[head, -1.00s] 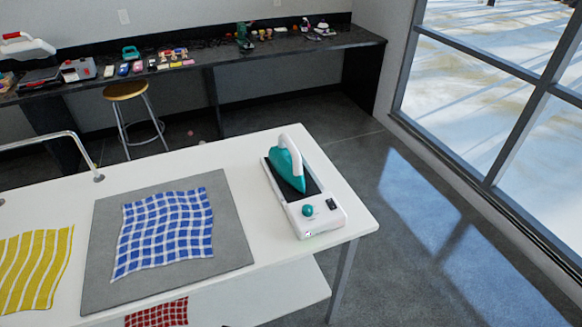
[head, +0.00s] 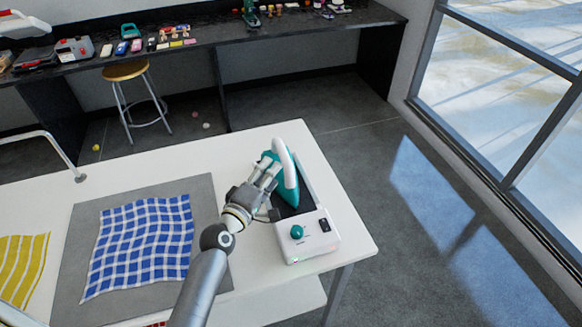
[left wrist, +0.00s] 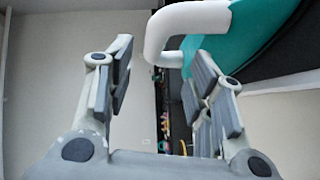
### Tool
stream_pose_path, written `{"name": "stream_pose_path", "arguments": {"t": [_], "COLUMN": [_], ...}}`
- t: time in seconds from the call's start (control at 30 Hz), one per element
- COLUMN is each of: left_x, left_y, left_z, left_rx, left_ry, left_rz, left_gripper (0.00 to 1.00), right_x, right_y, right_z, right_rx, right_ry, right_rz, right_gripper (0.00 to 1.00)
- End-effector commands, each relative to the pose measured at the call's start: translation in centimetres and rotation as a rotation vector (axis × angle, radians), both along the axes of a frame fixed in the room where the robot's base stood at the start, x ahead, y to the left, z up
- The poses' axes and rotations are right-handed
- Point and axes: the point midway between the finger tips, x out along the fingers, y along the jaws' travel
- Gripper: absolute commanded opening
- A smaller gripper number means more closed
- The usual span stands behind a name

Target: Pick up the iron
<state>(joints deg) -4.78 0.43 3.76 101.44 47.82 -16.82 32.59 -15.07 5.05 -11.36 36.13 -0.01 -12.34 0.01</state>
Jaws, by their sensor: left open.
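The teal iron (head: 288,182) with a white handle (head: 284,160) rests on its white and black stand (head: 308,235) near the right end of the white table. My left gripper (head: 268,172) is at the left side of the iron, beside the handle, and hides part of the iron's teal body. In the left wrist view, the fingers of the left gripper (left wrist: 160,85) are spread apart. There the white handle (left wrist: 190,25) shows ahead of them, toward the upper right, with no clear grip on it. My right gripper is not in view.
A grey mat (head: 205,200) with a blue checked cloth (head: 140,245) lies left of the iron. A yellow striped cloth (head: 20,265) is farther left. A stool (head: 126,72) stands by the dark back counter (head: 285,42).

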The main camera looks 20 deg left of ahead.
Motion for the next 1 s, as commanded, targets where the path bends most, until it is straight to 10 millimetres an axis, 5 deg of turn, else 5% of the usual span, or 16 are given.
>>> {"name": "stream_pose_path", "arguments": {"t": [0.37, 0.47, 0.7, 1.0], "left_x": [4.4, 4.8, 7.0, 9.9], "left_y": [-0.8, -0.8, -1.2, -1.6], "left_z": [-0.4, -0.5, -0.6, -1.0], "left_rx": [0.003, 0.004, 0.005, 0.006], "left_ry": [0.001, 0.001, 0.001, 0.002], "left_rz": [-0.002, -0.002, -0.003, -0.003], "left_gripper": [0.49, 0.49, 0.49, 0.49], "right_x": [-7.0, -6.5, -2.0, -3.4], "right_y": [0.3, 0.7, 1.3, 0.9], "right_z": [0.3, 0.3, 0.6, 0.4], "right_rx": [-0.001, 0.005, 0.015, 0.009], "right_ry": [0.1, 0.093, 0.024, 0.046], "right_rz": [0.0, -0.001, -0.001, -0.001], "right_gripper": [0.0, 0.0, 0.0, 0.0]}}
